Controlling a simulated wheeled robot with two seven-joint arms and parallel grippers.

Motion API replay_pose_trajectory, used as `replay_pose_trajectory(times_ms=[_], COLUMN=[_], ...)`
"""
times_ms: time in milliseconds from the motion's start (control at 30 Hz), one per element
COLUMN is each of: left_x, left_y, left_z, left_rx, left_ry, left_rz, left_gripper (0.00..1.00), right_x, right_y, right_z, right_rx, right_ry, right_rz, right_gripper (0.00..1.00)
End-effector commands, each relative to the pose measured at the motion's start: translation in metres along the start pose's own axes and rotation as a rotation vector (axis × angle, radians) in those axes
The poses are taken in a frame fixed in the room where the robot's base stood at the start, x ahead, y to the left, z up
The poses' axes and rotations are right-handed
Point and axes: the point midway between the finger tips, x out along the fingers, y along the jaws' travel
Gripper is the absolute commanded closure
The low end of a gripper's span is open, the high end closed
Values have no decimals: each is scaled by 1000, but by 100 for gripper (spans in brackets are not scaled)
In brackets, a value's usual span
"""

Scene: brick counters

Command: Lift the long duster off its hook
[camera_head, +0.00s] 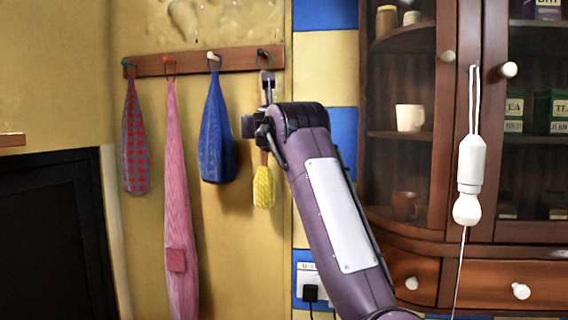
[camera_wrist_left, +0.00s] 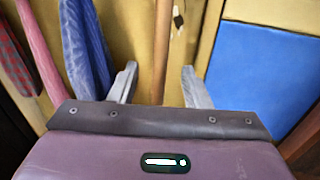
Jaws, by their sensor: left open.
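The long duster (camera_head: 263,188) hangs from the rightmost hook of the wooden rail by a teal loop. Its yellow head is at the bottom, and the middle of its wooden handle is hidden behind my left gripper (camera_head: 260,108). In the left wrist view, the wooden handle (camera_wrist_left: 162,45) runs upright between the two grey fingers of my left gripper (camera_wrist_left: 159,85). The fingers are open, with a gap on both sides of the handle. My right gripper is not in view.
The wooden rail (camera_head: 190,61) also holds a blue cloth (camera_head: 216,130), a long pink cloth (camera_head: 178,180) and a red checked cloth (camera_head: 134,140). A glass-fronted cabinet (camera_head: 402,240) stands at right, with a white pull-cord handle (camera_head: 470,165) before it. A dark screen (camera_head: 50,240) is at left.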

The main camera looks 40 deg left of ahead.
Motion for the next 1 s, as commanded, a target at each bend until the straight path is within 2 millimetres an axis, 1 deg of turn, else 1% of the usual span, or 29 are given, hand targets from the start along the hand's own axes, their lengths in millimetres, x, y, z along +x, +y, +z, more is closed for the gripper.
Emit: replay_pose_trajectory(times_ms=[33, 100, 267, 367, 500, 600, 733, 967, 1000], left_x=[2, 9, 23, 32, 51, 65, 75, 76, 75], left_y=[1, 2, 1, 0, -2, -1, -2, -2, -2], left_z=[5, 7, 5, 6, 6, 4, 1, -1, -1], left_rx=[-22, -30, -27, -24, -22, -22, -23, -24, -24], left_ry=[4, 5, 3, 3, 4, 3, 1, 1, 1], left_rz=[-4, -6, -5, -4, -4, -3, -3, -4, -4], left_gripper=[57, 57, 57, 57, 57, 57, 57, 57, 62], right_x=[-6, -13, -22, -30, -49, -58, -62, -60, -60], right_y=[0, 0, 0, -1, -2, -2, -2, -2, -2], right_z=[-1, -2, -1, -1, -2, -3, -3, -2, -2], right_rx=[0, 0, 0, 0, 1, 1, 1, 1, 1], right_ry=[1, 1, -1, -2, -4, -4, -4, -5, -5], right_rz=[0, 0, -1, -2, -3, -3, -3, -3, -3], right_gripper=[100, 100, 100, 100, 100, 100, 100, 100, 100])
